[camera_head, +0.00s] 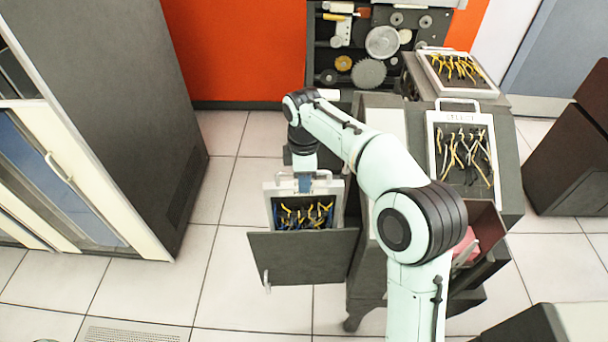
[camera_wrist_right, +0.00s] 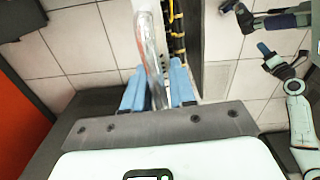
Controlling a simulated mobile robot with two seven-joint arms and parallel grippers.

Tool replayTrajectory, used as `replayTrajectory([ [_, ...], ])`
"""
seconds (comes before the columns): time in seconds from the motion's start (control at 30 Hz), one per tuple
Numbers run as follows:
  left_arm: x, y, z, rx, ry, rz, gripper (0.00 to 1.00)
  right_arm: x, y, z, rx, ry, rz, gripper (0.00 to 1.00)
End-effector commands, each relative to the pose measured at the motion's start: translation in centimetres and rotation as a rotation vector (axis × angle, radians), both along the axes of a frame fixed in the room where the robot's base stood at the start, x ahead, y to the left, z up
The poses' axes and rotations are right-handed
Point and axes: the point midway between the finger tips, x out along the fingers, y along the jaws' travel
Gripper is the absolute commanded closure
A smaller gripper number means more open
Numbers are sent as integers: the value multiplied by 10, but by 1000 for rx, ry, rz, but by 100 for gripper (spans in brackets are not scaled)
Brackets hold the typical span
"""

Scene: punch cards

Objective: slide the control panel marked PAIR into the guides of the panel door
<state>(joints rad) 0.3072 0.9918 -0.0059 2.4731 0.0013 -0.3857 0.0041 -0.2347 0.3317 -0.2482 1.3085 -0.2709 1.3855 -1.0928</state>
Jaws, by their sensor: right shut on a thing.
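My right gripper (camera_wrist_right: 157,88) is shut on the metal handle (camera_wrist_right: 150,45) of a white-framed control panel (camera_head: 268,208) with yellow and blue wires. The panel hangs upright below the gripper, and its label cannot be read. The dark grey panel door (camera_head: 303,257) stands open in front of the panel's lower part and hides its bottom edge. I cannot tell whether the panel is in the guides, which are hidden. My left gripper is outside the head view; mint-green and black arm parts at the right of the wrist view are small and unclear.
A dark cabinet (camera_head: 390,100) stands right of the door, with two more wired panels, one on its sloping front (camera_head: 462,115) and one behind (camera_head: 458,92). A tool board (camera_head: 382,42) is at the back. A tall grey cabinet (camera_head: 120,90) is left; floor lies between.

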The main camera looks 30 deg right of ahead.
Motion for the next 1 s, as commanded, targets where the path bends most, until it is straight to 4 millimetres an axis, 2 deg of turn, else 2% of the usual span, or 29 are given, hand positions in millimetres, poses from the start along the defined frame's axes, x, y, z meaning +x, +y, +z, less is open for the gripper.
replayTrajectory([
  [0.53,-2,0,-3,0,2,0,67,1,0,-3,2,-8,0,100],
  [1.0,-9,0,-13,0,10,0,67,1,0,-25,1,-7,0,100],
])
